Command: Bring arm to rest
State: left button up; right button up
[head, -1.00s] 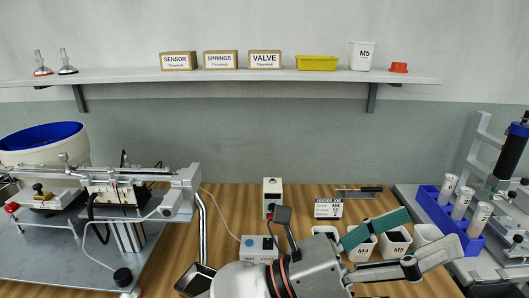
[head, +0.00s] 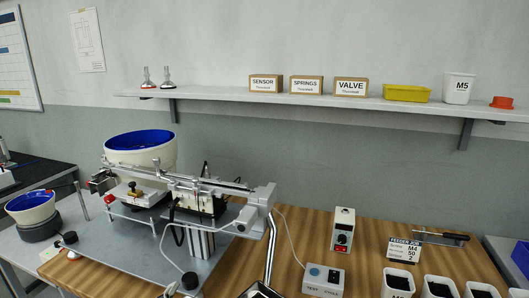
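Neither of my grippers nor my arms show in the head view now, so I cannot see whether they are open or shut. The wooden bench (head: 377,240) is in view at the lower right. The screw feeder with its white and blue bowl (head: 141,154) stands on a grey plate (head: 130,235) at the left. A feeder job card (head: 403,250) reading M4, 50, 2 stands on the bench.
Several white bins, one of them here (head: 398,281), line the bottom right edge. A control box (head: 323,281) and a box with a red switch (head: 343,231) stand on the bench. A shelf (head: 225,97) holds boxes and cups. A smaller bowl (head: 32,207) stands far left.

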pick_arm(q)
jog(key=s+a+f+n+g+y, duration=0.2)
jog(key=s+a+f+g, duration=0.4)
jog(key=s+a, duration=0.45)
jog(key=s+a+f+n+g+y, duration=0.2)
jog(key=s+a+f+g, duration=0.1)
jog(key=s+a+f, duration=0.75)
jog(key=w+d+f+n+t+h+p, duration=0.1)
jog(key=d+f+t+h+p, duration=0.1)
jog(key=d, duration=0.7)
jog(key=w+d+f+n+t+h+p, duration=0.1)
jog(key=d+f+n+t+h+p, duration=0.1)
jog(key=d, duration=0.7)
jog(key=h+p, duration=0.1)
jog(key=h, duration=0.1)
jog(key=shift+f+n+t+h, duration=0.15)
jog(key=shift+n+t+h, duration=0.15)
jog(key=shift+t+h, duration=0.1)
pick_arm(e)
jog(key=r, duration=0.2)
jog(key=a+r, duration=0.1)
jog(key=shift+s+a+r, duration=0.1)
jog(key=shift+s+r, duration=0.15)
jog(key=shift+s, duration=0.15)
pick_arm(q)
jog(key=shift+w, duration=0.1)
pick_arm(e)
jog(key=shift+f, duration=0.1)
jog(key=shift+w+r, duration=0.2)
jog(key=shift+r, duration=0.15)
